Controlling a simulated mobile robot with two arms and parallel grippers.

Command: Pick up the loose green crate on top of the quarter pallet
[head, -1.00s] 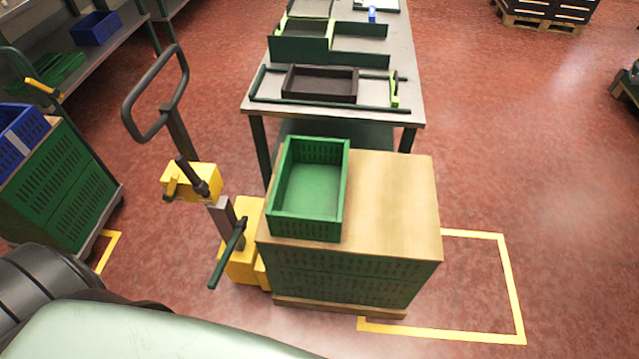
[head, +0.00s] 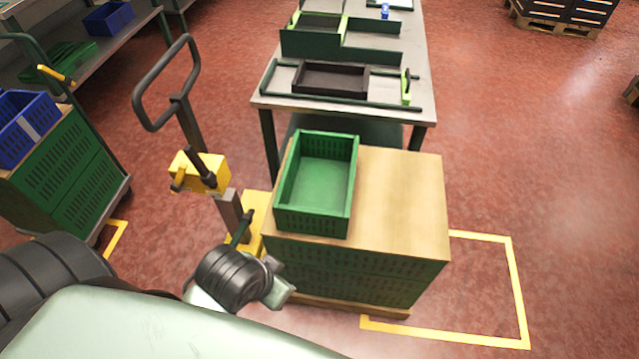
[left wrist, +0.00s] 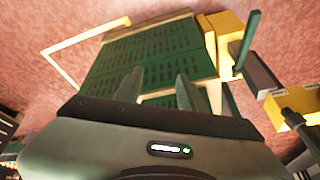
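The loose green crate (head: 342,215) is empty and upright on the left part of the wooden top (head: 405,205) of the quarter pallet. Stacked green crates (head: 350,270) make up the sides below. My left gripper (head: 284,284) is low in front of the stack's near left corner, below the loose crate and apart from it. In the left wrist view its two fingers (left wrist: 157,82) are apart with nothing between them, facing the slotted stack side (left wrist: 145,50). The fingers and palm hide much of what lies beyond. My right gripper is not in view.
A yellow pallet jack (head: 200,172) with a tall handle stands just left of the stack. A grey table (head: 425,85) with dark trays stands behind it. A cart with green crates and a blue crate (head: 28,125) is at the left. Floor to the right is clear.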

